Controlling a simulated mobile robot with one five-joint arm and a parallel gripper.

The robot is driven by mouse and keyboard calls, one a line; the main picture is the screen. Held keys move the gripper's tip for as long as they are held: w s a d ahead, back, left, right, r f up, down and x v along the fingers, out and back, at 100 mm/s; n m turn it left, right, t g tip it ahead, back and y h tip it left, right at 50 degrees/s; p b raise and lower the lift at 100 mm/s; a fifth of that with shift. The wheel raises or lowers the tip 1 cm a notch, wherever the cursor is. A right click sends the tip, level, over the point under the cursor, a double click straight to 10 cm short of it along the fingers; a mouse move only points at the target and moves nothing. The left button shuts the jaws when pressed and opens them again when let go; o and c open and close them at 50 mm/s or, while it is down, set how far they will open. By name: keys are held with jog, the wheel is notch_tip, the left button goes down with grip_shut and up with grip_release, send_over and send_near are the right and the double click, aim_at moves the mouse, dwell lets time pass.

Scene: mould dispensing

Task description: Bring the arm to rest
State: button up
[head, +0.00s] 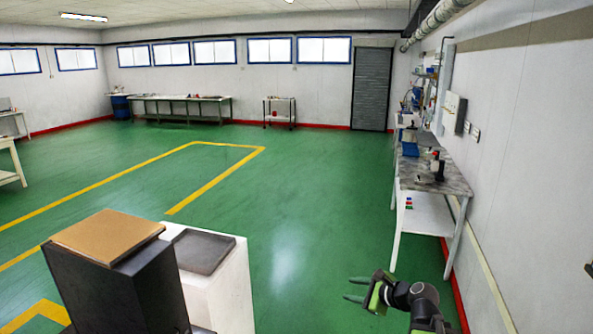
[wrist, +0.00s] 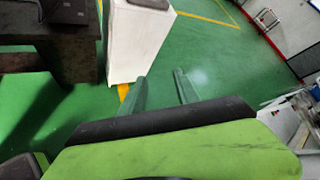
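My gripper (head: 355,289) is at the lower right of the head view, held out over the green floor with its fingers pointing left. Its two green fingers are apart with nothing between them. In the wrist view my gripper (wrist: 161,88) also shows its fingers spread, with bare floor between and beyond them. The arm behind it is bent, and its lower part is cut off by the frame edge.
A white cabinet (head: 222,283) with a dark top stands left of my gripper. A workbench (head: 447,176) with tools runs along the right wall. A wheeled cart (head: 279,112) and a long table (head: 180,107) stand far back. The middle floor is clear.

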jog(key=s+a+f+n+g+h+b, duration=0.1)
jog(key=s+a+f+n+g, duration=0.2)
jog(key=a+f+n, duration=0.25)
jog(key=s+a+f+n+g+h, duration=0.1)
jog(key=s+a+f+n+g, duration=0.25)
jog(key=a+f+n, duration=0.2)
jog(key=s+d+f+n+g+h, duration=0.2)
jog(key=s+d+n+h, duration=0.3)
jog(key=s+d+n, duration=0.3)
jog(key=shift+d+f+n+g, duration=0.35)
jog(key=shift+n+g, duration=0.2)
jog(key=shift+n, duration=0.35)
